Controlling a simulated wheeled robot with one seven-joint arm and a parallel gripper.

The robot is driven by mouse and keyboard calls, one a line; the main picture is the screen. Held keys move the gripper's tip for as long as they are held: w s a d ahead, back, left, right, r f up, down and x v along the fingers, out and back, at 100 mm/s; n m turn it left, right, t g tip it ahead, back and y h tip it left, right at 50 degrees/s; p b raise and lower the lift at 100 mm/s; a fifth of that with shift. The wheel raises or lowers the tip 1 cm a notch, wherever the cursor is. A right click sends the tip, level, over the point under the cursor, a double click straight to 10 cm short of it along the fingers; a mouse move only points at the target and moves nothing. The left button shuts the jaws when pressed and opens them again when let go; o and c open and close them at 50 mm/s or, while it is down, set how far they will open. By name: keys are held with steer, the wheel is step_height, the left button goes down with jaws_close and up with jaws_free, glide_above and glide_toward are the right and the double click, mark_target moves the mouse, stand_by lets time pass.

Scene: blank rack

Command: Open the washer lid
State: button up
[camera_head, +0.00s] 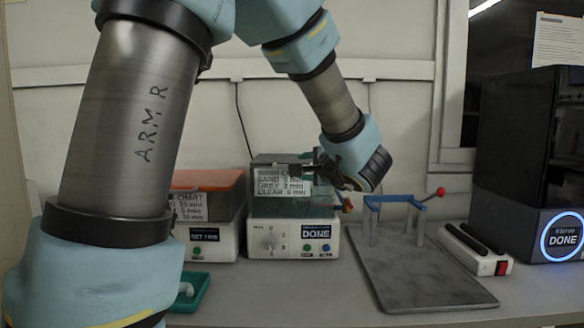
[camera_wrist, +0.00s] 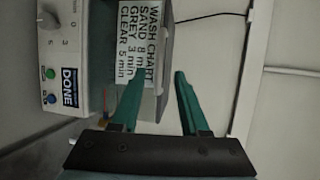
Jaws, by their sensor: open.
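The washer (camera_head: 262,238) is a white base with a knob, a "DONE" display and a green and a blue button, under a dark translucent tank. A wash chart label (camera_head: 270,181) is on the tank's front, and a dark lid (camera_head: 270,158) appears level on top. My gripper (camera_head: 312,170) is at the upper right of the tank, partly covering the label. In the wrist view my gripper (camera_wrist: 160,80) is open and empty. One finger overlaps the chart label (camera_wrist: 138,40); the other lies beyond the tank edge. Contact with the lid cannot be told.
An orange-lidded machine (camera_head: 207,179) stands left of the washer, with a green tray (camera_head: 195,292) in front. To the right are a grey slab (camera_head: 425,275) with a blue-topped frame (camera_head: 395,199), a white strip (camera_head: 475,250) and a dark machine (camera_head: 520,150).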

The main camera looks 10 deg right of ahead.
steer(key=p+x, duration=0.1)
steer(key=x, duration=0.6)
jaws_close()
stand_by(1.3)
